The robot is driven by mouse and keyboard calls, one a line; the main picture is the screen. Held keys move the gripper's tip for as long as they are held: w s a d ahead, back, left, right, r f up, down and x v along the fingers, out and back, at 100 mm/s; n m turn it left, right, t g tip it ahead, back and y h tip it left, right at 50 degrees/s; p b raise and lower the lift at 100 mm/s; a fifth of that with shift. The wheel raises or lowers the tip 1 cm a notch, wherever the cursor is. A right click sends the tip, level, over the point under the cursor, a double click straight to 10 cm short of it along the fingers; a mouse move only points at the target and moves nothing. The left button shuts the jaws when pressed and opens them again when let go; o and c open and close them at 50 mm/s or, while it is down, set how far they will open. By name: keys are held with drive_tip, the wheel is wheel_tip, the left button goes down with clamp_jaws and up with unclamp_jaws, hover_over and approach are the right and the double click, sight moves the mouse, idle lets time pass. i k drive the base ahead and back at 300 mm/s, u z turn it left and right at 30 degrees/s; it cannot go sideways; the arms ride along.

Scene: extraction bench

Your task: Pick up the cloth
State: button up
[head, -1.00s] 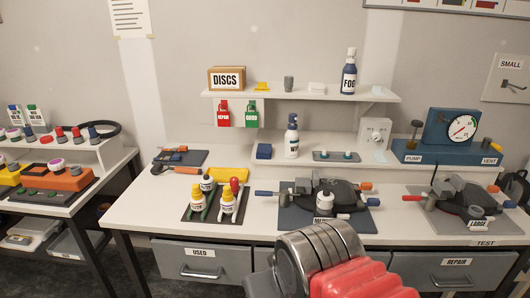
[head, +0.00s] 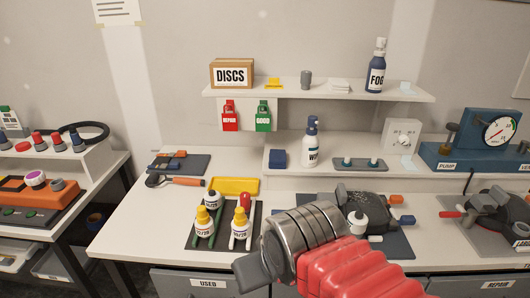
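I cannot make out for certain which thing is the cloth. A white, flat, folded-looking stack (head: 340,86) lies on the upper shelf, right of a grey cup. A small dark blue block (head: 278,158) lies on the lower shelf, left of the spray bottle; its material is unclear. Pale blue flat pieces lie at the upper shelf's right end (head: 408,87) and below the white dial box (head: 407,163). My gripper (head: 255,274) is low in front, over the bench's front edge and apart from all of these. Its finger opening is not clear.
Dropper bottles (head: 204,223) stand in a rack on a dark mat, with a yellow tray (head: 234,187) behind. A spray bottle (head: 311,143) and a FOG bottle (head: 376,66) stand upright on the shelves. The bench's front left (head: 145,225) is clear.

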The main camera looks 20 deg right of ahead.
sight(277, 157)
drive_tip(key=z, duration=0.05)
drive_tip(key=i, duration=0.85)
